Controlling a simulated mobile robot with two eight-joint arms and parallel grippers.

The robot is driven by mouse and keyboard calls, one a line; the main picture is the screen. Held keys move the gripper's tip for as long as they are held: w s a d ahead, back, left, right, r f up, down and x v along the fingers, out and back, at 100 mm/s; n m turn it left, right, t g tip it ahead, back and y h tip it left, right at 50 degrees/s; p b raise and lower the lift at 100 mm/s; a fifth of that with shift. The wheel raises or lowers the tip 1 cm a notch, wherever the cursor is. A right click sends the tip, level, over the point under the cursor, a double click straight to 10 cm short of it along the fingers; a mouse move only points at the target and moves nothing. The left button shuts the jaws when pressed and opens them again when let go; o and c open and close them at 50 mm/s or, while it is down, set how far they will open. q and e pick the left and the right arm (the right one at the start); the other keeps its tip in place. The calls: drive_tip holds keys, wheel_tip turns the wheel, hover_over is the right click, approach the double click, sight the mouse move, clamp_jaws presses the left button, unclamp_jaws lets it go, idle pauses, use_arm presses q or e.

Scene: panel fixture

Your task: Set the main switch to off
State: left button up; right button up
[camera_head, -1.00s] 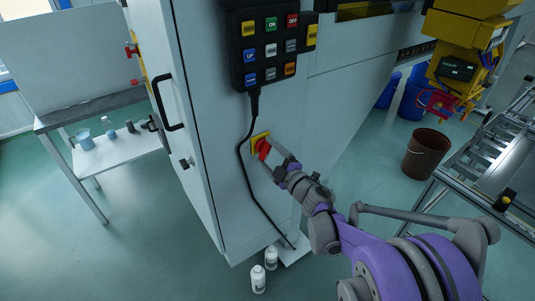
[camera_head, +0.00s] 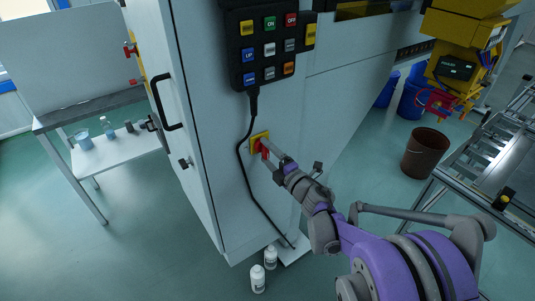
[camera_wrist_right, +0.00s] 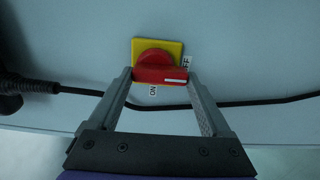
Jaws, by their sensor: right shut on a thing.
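The main switch is a red rotary knob (camera_wrist_right: 152,58) on a square yellow plate (camera_wrist_right: 174,46), set in the pale cabinet wall. In the right wrist view its handle lies crosswise, with its white line at the right end near the OFF label (camera_wrist_right: 187,62). The ON label (camera_wrist_right: 153,91) is below the handle. My right gripper (camera_wrist_right: 159,77) is shut on the handle, one finger at each end. In the head view the red handle (camera_head: 265,149) points downward, and my right gripper (camera_head: 269,153) is at it. My left gripper is not in view.
A button pendant (camera_head: 269,47) hangs above the switch, its black cable (camera_head: 243,165) running down just left of it. White bottles (camera_head: 258,278) stand on the floor below. A brown bin (camera_head: 426,154) and a conveyor (camera_head: 480,160) are to the right.

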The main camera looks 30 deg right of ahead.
drive_tip(key=o, duration=1.2)
drive_tip(key=shift+c, duration=0.2)
drive_tip(key=shift+s, duration=0.1)
drive_tip(key=s, duration=1)
drive_tip(key=shift+s+d, duration=0.35)
drive_tip(key=shift+d, duration=0.05)
